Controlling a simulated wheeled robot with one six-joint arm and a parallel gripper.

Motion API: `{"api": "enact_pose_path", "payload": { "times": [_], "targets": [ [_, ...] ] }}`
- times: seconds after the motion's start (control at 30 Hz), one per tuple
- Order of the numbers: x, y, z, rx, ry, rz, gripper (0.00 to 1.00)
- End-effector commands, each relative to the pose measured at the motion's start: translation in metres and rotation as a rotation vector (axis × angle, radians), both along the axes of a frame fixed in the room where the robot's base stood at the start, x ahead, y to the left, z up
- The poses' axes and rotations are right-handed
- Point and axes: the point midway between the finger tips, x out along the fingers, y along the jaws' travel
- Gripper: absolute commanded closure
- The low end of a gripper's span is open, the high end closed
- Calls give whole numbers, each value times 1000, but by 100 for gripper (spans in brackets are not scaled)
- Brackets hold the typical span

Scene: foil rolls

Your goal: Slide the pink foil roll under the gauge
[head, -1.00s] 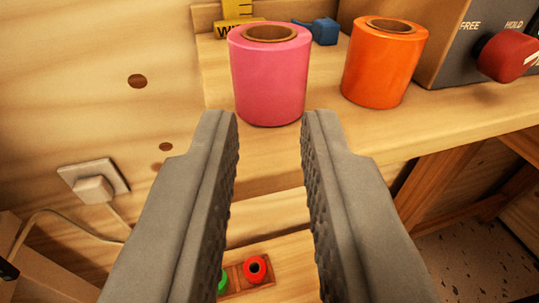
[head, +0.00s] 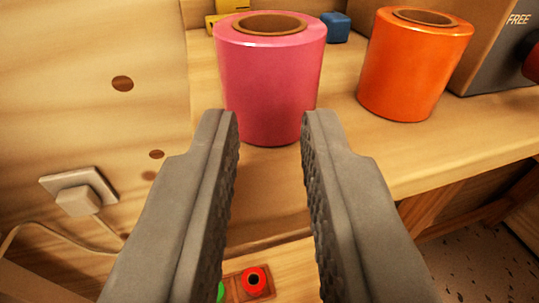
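The pink foil roll (head: 268,85) stands upright on a wooden shelf (head: 350,160), with its brown core open at the top. My gripper (head: 270,122) is open, with its two grey fingers apart and nothing held. The fingertips are at the lower part of the roll in the picture, one near each side. I cannot tell whether they touch it. Behind the roll, a yellow piece (head: 230,7) shows at the top edge, largely cut off; I cannot tell whether it is part of the gauge.
An orange roll (head: 412,65) stands to the right of the pink one. A blue block (head: 336,27) lies behind, between them. A dark box marked FREE (head: 500,55) is at the right. A white plug (head: 78,195) is on the left wall. A red button (head: 254,281) is below.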

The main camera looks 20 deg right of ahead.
Motion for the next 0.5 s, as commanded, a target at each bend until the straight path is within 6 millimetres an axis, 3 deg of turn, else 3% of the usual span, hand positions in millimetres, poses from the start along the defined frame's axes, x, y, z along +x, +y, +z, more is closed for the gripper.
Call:
{"api": "enact_pose_path", "payload": {
  "times": [0.5],
  "targets": [
    [18,-4,-1,1,0,0,80]
  ]
}}
